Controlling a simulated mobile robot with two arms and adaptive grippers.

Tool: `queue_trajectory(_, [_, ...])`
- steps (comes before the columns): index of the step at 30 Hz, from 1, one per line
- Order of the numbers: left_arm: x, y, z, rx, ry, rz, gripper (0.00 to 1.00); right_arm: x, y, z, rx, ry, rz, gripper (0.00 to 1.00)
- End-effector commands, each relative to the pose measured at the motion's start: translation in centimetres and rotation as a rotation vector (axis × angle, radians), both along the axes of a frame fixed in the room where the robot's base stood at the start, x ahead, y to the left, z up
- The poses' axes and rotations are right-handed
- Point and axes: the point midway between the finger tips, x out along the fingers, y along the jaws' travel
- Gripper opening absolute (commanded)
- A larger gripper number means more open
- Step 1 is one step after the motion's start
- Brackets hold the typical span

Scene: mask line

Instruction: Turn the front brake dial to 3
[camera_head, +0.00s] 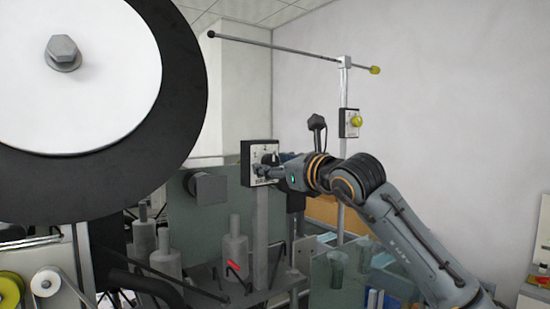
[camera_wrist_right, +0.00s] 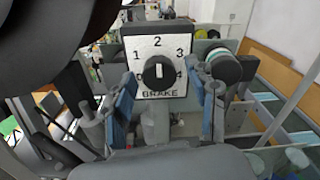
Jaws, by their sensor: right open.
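The brake dial is a black round knob (camera_wrist_right: 159,72) on a white plate (camera_wrist_right: 176,48) marked BRAKE, with 1, 2, 3 and a partly covered 4 visible. The knob's white mark stands about upright, toward the 2. In the head view the dial box (camera_head: 246,160) sits on a grey post, its face partly covered by my right gripper (camera_head: 264,172). In the wrist view my right gripper (camera_wrist_right: 165,106) is open, with one blue finger on each side of the knob and a visible gap to it. My left gripper is in neither view.
A large black-rimmed white roll (camera_head: 95,110) fills the upper left of the head view. A second box with a yellow knob (camera_head: 356,122) hangs on a thin pole behind my right arm. Several grey cylinders (camera_head: 236,250) stand on the machine below the dial.

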Motion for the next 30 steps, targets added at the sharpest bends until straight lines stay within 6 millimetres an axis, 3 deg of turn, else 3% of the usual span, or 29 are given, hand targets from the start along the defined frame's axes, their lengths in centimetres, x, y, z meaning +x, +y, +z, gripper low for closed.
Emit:
queue_trajectory(7, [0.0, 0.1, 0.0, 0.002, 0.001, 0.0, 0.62, 0.0, 0.0, -0.1, 0.0, 0.0, 0.001, 0.56])
queue_trajectory(15, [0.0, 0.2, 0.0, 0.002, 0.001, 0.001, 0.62, 0.0, 0.0, 0.0, 0.0, 0.0, 0.001, 0.03])
queue_trajectory(23, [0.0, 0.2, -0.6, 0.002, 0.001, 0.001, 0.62, 0.0, 0.1, -0.2, 0.02, 0.014, 0.001, 0.03])
queue_trajectory(30, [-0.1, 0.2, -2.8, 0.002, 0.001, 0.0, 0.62, -0.1, 0.1, -0.4, 0.115, 0.08, 0.002, 0.03])
